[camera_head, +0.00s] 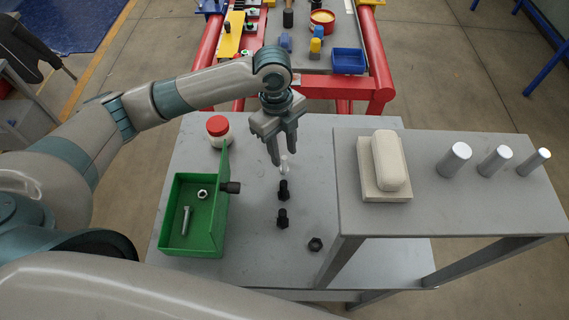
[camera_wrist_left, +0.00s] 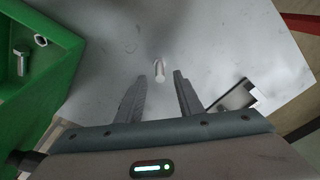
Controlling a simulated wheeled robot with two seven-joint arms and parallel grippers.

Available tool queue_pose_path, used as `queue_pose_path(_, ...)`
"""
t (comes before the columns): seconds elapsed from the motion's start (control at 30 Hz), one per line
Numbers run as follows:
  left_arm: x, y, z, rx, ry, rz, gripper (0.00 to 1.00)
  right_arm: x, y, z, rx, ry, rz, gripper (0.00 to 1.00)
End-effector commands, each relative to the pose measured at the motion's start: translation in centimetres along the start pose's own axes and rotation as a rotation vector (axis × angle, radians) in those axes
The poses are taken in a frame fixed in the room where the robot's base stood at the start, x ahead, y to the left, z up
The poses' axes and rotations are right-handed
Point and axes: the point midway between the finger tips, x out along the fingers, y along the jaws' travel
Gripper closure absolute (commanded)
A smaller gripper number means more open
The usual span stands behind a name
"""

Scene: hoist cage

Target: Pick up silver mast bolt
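A silver bolt (camera_head: 284,165) stands on the grey table, below my left gripper (camera_head: 285,157). The left gripper points down with its two fingers apart and nothing between them that I can see held. In the left wrist view the silver bolt (camera_wrist_left: 159,72) appears in line with the gap between the open fingertips (camera_wrist_left: 160,79), seen nearly from above. Whether the fingertips are beside it or still above it is hard to tell. Another silver bolt (camera_head: 186,219) lies in the green box with a silver nut (camera_head: 202,194). My right gripper is not in view.
The green box (camera_head: 191,251) is left of the gripper, with a red-lidded jar (camera_head: 218,131) behind it. Two black bolts (camera_head: 284,189) and a black nut (camera_head: 315,244) are nearer. A raised grey shelf (camera_head: 455,205) at right bears a pale block (camera_head: 390,160) and silver cylinders (camera_head: 455,160).

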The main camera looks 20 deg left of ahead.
Motion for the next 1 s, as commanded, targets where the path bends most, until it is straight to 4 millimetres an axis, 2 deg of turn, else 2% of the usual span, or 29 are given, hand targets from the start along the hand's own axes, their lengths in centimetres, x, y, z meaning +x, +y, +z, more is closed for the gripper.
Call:
queue_pose_path(0.23, 2.5, 0.1, 0.1, -0.002, 0.001, 0.005, 0.66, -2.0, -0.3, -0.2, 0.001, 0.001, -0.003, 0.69)
queue_pose_path(0.4, 4.4, 0.1, 0.2, -0.001, 0.000, 0.003, 0.66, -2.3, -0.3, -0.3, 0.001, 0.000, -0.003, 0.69)
queue_pose_path(0.93, 4.8, 0.0, 0.2, 0.000, -0.001, 0.000, 0.66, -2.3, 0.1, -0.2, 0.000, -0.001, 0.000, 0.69)
queue_pose_path(1.0, 4.8, 0.0, 0.2, 0.000, -0.001, 0.000, 0.83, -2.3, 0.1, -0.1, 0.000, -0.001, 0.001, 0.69)
